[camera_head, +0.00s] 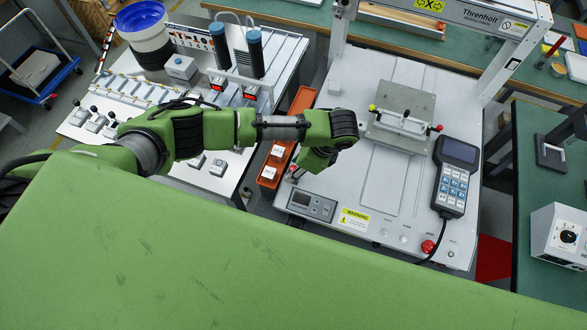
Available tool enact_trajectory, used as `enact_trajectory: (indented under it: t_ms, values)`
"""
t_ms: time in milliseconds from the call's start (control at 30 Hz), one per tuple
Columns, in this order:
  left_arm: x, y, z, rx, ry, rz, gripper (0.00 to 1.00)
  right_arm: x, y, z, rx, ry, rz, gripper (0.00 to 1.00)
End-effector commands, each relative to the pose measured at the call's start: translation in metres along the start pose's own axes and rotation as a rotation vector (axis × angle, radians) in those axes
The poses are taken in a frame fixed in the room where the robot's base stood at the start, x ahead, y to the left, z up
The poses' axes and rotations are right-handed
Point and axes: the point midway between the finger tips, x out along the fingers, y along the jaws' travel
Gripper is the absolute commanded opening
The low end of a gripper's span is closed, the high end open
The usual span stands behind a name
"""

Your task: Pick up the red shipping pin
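My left arm reaches in from the left over the gantry machine's base (386,215). My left gripper (294,176) points down at the front left corner of that base, beside the orange tray. Its fingers are small and mostly hidden by my wrist, so I cannot tell whether they are open or shut. A small red spot shows right at the fingertips; it may be the red shipping pin, but it is too small to tell whether it is held. A red-tipped part (438,127) also shows at the right end of the fixture's bar. My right gripper is not in view.
The orange tray (271,172) with white boxes lies left of the machine. A grey fixture plate (402,104) stands on the base, with a handheld keypad (454,178) at its right. A small display unit (312,204) and a red button (428,246) are along the front edge.

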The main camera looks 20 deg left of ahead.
Motion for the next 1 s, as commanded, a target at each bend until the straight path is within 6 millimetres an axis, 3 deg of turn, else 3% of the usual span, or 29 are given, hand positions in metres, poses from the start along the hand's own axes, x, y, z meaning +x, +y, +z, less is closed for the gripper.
enact_trajectory:
  t_ms: [33,167,200,667,867,1000]
  values:
    - [0.000,0.000,0.000,0.000,0.000,0.000,0.35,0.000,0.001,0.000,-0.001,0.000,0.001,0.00]
    - [0.000,0.000,0.000,0.000,0.000,0.000,0.01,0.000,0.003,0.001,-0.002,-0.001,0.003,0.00]
    - [0.000,0.000,0.000,0.000,0.000,0.000,0.00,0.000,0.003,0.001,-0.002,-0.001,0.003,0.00]
    - [-0.005,0.000,0.002,-0.001,0.000,0.000,0.00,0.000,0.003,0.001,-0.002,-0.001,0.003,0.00]
    - [-0.028,-0.001,0.010,-0.001,0.003,-0.001,0.00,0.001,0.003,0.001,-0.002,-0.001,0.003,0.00]
    - [-0.048,0.013,0.010,0.003,0.004,-0.001,0.00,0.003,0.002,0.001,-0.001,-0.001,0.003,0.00]
